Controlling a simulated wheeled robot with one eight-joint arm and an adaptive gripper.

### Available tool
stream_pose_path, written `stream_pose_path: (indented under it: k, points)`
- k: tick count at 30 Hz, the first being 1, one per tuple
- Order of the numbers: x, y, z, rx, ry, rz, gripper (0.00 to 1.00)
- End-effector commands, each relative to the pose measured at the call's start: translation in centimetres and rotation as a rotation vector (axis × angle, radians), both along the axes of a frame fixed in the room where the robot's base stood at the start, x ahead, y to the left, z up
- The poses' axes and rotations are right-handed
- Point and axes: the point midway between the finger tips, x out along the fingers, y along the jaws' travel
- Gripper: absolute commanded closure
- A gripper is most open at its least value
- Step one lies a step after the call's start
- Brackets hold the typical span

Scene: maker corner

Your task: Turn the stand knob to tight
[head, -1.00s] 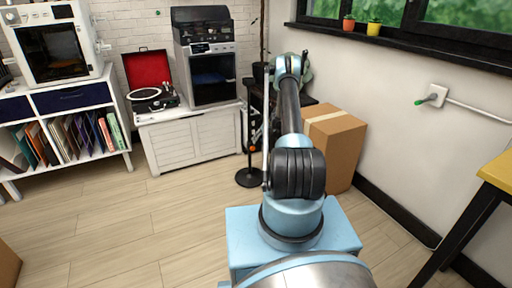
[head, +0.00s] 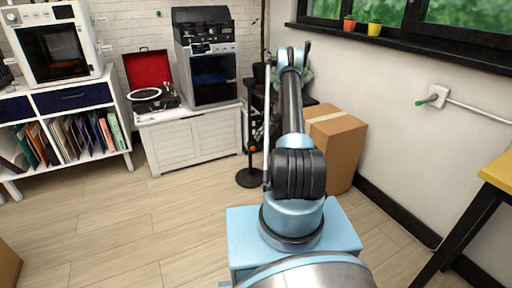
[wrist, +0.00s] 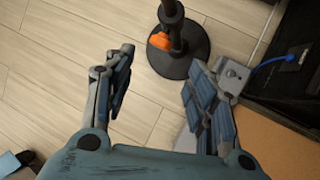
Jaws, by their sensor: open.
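The stand (head: 249,178) is a black upright pole on a round black base, on the floor left of my arm in the head view. In the wrist view, its base (wrist: 192,62) and lower pole show at the top, with an orange knob (wrist: 161,41) on the pole's left side. My gripper (wrist: 160,64) is open and empty. Its two fingers lie apart below the stand in that picture, with the knob beyond the gap between them. No contact with the knob shows. The knob's tightness cannot be told.
A cardboard box (head: 338,148) stands right of my arm by the wall. A white cabinet (head: 195,140) with a record player (head: 152,98) stands behind left. Open wooden floor spreads left.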

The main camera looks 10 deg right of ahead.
Motion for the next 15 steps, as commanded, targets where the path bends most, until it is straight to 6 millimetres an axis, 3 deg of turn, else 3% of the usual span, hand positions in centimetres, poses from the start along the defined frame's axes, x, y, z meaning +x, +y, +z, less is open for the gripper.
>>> stream_pose_path:
  k: [15]
  points:
    - [-1.2,2.3,1.2,-0.425,-0.378,0.900,0.49]
